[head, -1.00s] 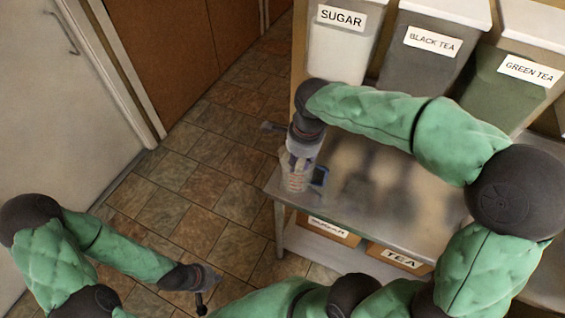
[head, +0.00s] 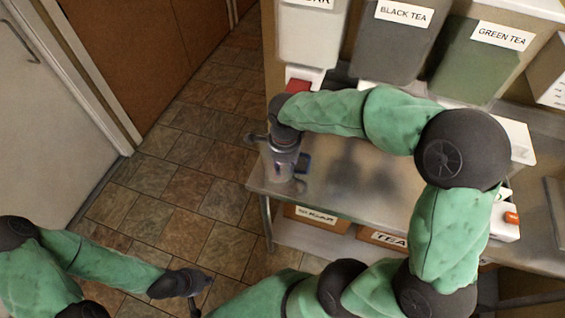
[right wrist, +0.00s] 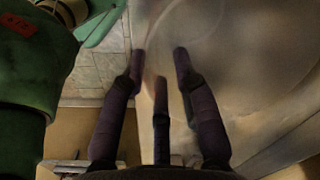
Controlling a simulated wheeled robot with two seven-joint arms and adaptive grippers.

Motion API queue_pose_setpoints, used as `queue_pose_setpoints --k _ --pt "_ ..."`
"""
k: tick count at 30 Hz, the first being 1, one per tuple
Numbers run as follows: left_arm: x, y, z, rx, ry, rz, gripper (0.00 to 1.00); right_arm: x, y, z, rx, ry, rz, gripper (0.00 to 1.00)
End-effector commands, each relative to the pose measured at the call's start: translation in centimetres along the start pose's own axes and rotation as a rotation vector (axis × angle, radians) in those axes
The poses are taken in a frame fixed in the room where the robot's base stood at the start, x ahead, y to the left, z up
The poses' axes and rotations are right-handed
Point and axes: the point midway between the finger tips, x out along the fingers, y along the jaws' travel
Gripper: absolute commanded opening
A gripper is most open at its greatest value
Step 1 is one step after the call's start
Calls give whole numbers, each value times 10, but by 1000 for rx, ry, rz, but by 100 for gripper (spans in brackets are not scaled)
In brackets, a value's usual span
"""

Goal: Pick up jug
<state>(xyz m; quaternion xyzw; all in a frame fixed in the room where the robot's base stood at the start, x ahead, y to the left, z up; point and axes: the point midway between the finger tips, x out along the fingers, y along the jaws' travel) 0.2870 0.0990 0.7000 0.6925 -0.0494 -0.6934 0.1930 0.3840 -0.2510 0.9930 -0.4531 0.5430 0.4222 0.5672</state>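A clear jug (head: 279,172) with a blue handle (head: 303,164) stands upright near the left corner of the steel table (head: 340,197). My right gripper (head: 283,160) points down over the jug from above and hides its upper part. In the right wrist view its fingers (right wrist: 159,65) are spread apart, with faint see-through curves around them; I cannot make out whether they touch the jug. My left gripper (head: 198,292) is low at the left, over the floor and far from the jug. Its fingers are too small to read.
Bins labelled black tea (head: 397,40) and green tea (head: 480,60) stand behind the table. Labelled boxes, one marked tea (head: 385,238), sit on the shelf below. White items with red parts stand along the table's back. The tiled floor (head: 190,190) at left is clear.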

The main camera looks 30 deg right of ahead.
Motion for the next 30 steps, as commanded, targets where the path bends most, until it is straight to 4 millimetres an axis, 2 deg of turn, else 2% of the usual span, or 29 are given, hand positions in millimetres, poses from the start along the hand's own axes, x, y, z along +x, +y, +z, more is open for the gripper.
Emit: queue_pose_setpoints --k 1,3,10,11,13,14,26,30 --pt "4 -1 0 0 0 0 0 10 1 0 0 1 3 30" --pt "5 -2 0 0 0 0 0 15 0 0 0 0 1 30" --pt "4 -2 0 0 0 0 0 16 0 0 0 0 -1 30" --pt "4 -2 0 0 0 0 0 16 0 0 0 0 -1 25" --pt "4 -2 0 0 0 0 0 16 0 0 0 0 0 5" --pt "4 -2 0 0 0 0 0 16 0 0 0 0 0 0" --pt "4 -1 0 0 0 0 0 15 0 0 0 -1 -1 0" --pt "2 -1 0 0 0 0 0 9 -1 0 0 0 -1 0"
